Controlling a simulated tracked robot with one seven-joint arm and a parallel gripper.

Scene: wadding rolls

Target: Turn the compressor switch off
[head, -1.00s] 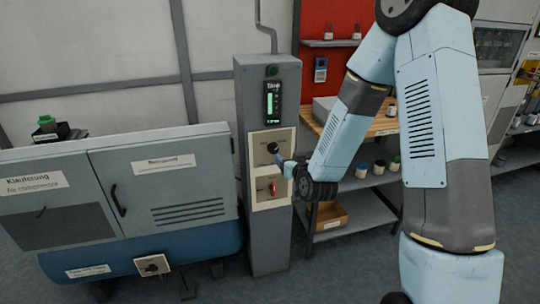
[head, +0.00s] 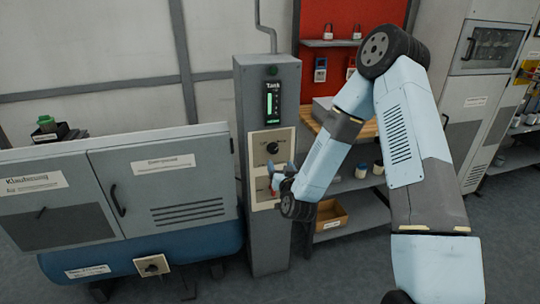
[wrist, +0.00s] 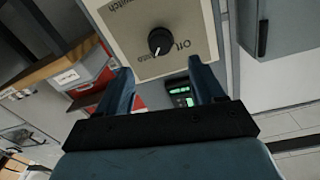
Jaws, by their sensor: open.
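The black rotary knob (head: 272,147) sits on a beige plate (head: 260,141) on the grey pillar. In the wrist view the knob (wrist: 160,42) has a pale mark toward the bottom of the picture; "Off" is printed to its right and "switch" is partly readable. My gripper (head: 280,175) is in front of the pillar, just below the knob. Its two fingers (wrist: 163,85) are apart with nothing between them, and the knob shows beyond them, apparently untouched. A lower plate with a red switch is largely hidden behind my gripper in the head view.
A lit tank display (head: 272,102) is above the knob. The grey cabinet (head: 160,185) on a blue tank stands left, with another knob (head: 152,265) low on it. A shelf bench with a cardboard box (head: 330,214) stands right of the pillar, behind my arm.

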